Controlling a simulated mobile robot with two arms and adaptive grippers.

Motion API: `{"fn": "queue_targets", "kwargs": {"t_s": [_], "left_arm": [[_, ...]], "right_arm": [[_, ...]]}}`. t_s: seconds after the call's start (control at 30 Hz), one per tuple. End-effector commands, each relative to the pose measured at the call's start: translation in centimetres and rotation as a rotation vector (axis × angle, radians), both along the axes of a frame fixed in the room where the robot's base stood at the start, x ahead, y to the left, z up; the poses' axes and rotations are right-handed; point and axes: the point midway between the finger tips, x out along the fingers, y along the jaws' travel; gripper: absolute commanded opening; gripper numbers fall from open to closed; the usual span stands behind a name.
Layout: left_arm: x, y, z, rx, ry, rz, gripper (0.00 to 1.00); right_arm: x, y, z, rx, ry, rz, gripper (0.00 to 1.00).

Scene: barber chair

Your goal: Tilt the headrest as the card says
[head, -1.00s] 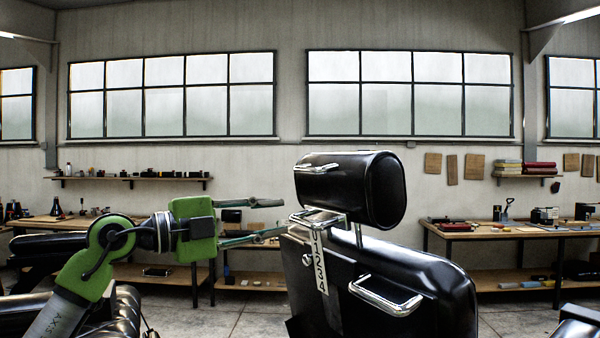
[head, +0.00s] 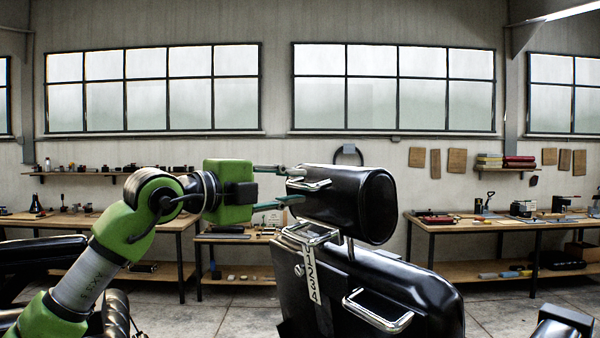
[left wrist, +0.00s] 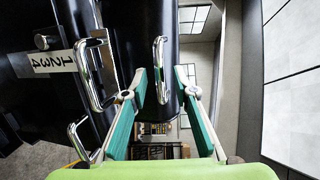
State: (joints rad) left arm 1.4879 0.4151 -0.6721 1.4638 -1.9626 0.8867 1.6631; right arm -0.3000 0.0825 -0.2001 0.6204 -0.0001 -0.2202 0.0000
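The black headrest (head: 345,205) is a padded cylinder on chrome posts above the black backrest (head: 415,285). A chrome handle (head: 310,185) is on its near-left face and also shows in the left wrist view (left wrist: 160,70). A chrome bracket (head: 311,233) sits below it, above a white strip marked 1 2 3 4 (head: 312,275). My left gripper (head: 297,186) is open at the headrest's left end. In the left wrist view its fingertips (left wrist: 161,93) are apart, one on each side of the handle, with nothing clamped. I cannot make out a card. My right gripper is not in view.
A second chrome handle (head: 378,310) is on the backrest. Workbenches with tools stand behind at left (head: 175,225) and right (head: 520,225). Wall shelves and windows are farther back. The air above the headrest is clear.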

Motion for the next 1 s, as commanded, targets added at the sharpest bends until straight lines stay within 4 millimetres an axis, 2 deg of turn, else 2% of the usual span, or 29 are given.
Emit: {"fn": "queue_targets", "kwargs": {"t_s": [0.03,0.2,0.53,0.57,0.63,0.67,1.0], "left_arm": [[0.6,-0.5,0.3,-0.001,0.002,-0.001,0.26],[1.6,-1.5,0.0,-0.001,0.001,0.001,0.26],[1.8,-1.8,-0.2,0.000,0.000,0.000,0.26],[1.8,-1.8,-0.2,0.000,0.000,0.000,0.21],[1.8,-1.8,-0.2,0.000,0.000,0.000,0.03],[1.8,-1.8,-0.2,0.000,0.000,0.000,0.00],[1.8,-1.8,0.0,-0.001,-0.001,0.000,0.00]], "right_arm": [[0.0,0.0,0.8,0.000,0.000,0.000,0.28],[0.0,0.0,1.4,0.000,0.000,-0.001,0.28],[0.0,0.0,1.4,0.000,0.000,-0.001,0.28],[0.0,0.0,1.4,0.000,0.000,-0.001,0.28],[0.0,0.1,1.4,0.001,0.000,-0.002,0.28],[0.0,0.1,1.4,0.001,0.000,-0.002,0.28],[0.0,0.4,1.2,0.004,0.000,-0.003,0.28]]}}
